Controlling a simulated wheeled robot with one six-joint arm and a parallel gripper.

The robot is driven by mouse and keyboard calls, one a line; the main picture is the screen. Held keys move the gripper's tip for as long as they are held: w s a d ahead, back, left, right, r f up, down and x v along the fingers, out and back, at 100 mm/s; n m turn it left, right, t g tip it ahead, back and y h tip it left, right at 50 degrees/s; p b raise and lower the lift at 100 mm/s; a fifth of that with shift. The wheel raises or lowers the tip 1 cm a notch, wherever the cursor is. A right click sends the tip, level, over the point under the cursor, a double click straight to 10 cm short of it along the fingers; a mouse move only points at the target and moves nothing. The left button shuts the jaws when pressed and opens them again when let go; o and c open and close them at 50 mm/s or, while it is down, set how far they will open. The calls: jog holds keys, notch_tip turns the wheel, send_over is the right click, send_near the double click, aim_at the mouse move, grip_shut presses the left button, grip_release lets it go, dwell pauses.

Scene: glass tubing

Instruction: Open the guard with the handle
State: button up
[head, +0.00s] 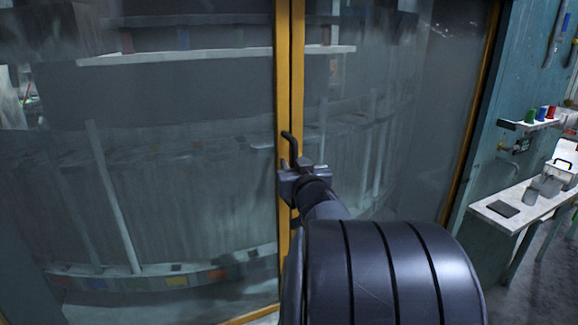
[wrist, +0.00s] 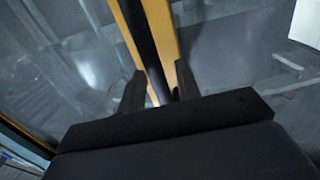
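The guard is a pair of large clear panels (head: 180,190) in yellow frames (head: 284,70) that meet at a vertical seam. A dark handle (head: 289,142) with a bent top stands out at this seam. My gripper (head: 302,167) is at the handle, below its bend, and hides its lower part. In the wrist view the handle (wrist: 144,35) runs as a dark bar between the two fingers of my gripper (wrist: 159,72). The fingers are apart, with a gap beside the bar, so they look open around it. The panels look closed at the seam.
Behind the panels are shelves (head: 220,56) and a curved rack with coloured squares. A white bench (head: 520,206) with metal cups (head: 550,186) and a dark pad stands at the right. A small wall shelf (head: 527,124) holds coloured items. My arm covers the lower middle.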

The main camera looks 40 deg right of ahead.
jog(key=shift+c, duration=0.3)
grip_shut()
jog(key=shift+a, duration=0.1)
